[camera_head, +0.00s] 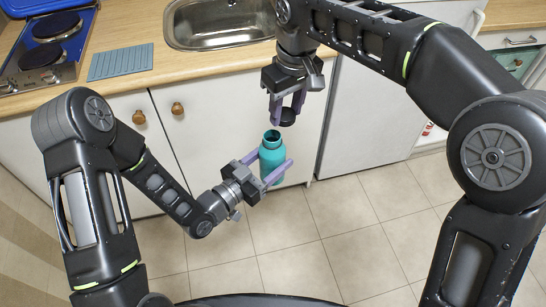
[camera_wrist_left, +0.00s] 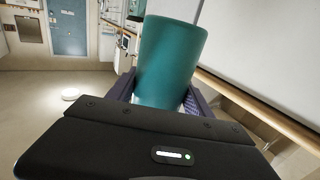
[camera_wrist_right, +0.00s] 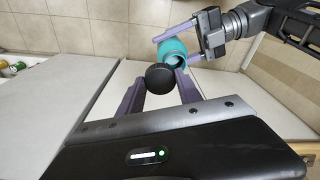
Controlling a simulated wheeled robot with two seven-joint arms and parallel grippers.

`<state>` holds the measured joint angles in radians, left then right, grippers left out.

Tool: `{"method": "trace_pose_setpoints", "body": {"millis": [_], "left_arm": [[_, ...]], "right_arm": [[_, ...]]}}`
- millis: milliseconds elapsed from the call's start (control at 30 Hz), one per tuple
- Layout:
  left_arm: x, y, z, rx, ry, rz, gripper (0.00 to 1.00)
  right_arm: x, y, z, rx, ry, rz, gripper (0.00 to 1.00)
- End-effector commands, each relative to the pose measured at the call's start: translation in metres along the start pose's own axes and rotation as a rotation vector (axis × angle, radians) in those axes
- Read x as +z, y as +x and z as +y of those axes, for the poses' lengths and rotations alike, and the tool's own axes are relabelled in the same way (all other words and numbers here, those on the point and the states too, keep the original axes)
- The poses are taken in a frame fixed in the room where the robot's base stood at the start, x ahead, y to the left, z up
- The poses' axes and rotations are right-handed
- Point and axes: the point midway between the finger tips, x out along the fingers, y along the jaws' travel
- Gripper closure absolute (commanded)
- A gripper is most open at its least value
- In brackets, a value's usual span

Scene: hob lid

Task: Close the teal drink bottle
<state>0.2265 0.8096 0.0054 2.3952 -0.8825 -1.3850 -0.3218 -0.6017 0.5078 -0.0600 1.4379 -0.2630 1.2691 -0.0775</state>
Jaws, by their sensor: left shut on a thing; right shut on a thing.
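The teal bottle (camera_head: 272,158) is upright with its mouth open, held in the air in front of the cabinet. My left gripper (camera_head: 274,172) is shut on its body; the bottle fills the jaws in the left wrist view (camera_wrist_left: 170,62). The black cap (camera_head: 288,116) is in my right gripper (camera_head: 287,108), above and slightly right of the bottle's mouth in the head view. In the right wrist view the cap (camera_wrist_right: 160,77) sits between the right fingers, with the open bottle (camera_wrist_right: 174,55) beyond it. Cap and bottle look apart.
Behind is a wooden counter (camera_head: 135,65) with a sink (camera_head: 220,40), a blue-grey ribbed mat (camera_head: 121,62) and a hob (camera_head: 45,50) with a blue lid. White cabinet doors with round knobs (camera_head: 177,108) stand below. The tiled floor (camera_head: 330,250) is clear.

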Motion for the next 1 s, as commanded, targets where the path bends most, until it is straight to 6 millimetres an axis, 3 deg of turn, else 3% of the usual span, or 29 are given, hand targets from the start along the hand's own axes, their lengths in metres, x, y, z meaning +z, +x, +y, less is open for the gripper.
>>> {"method": "trace_pose_setpoints", "body": {"millis": [200,567,1000], "left_arm": [[-0.001,0.0,0.0,0.0,0.0,0.002,1.0],[-0.001,0.0,0.0,0.0,0.0,0.002,1.0],[-0.001,0.0,0.0,0.0,0.0,0.002,1.0]], "right_arm": [[-0.009,-0.015,-0.027,-0.011,-0.089,0.0,0.95],[-0.009,-0.016,-0.03,-0.013,-0.097,0.0,0.95],[-0.006,0.011,-0.03,-0.013,-0.096,-0.002,0.95]]}}
